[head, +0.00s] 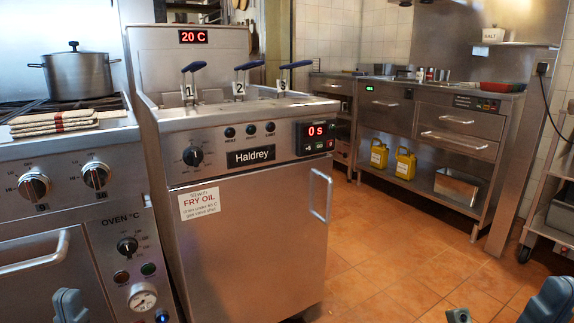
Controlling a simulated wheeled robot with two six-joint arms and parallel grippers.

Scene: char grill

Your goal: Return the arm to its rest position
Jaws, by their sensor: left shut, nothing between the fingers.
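My left gripper (162,317) shows only as a small piece at the bottom edge, in front of the oven's lower right corner. It is shut and holds nothing that I can see. A blue-grey part of my left arm (70,306) rises at the bottom left. A matching part of my right arm (548,301) shows at the bottom right.
The Haldrey fryer (250,240) stands ahead, with three blue-handled baskets and displays reading 20 C and 0 s. A stove with a pot (78,75) is at left. A steel counter (455,150) with yellow jugs below stands at back right. Orange floor (390,260) is clear between.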

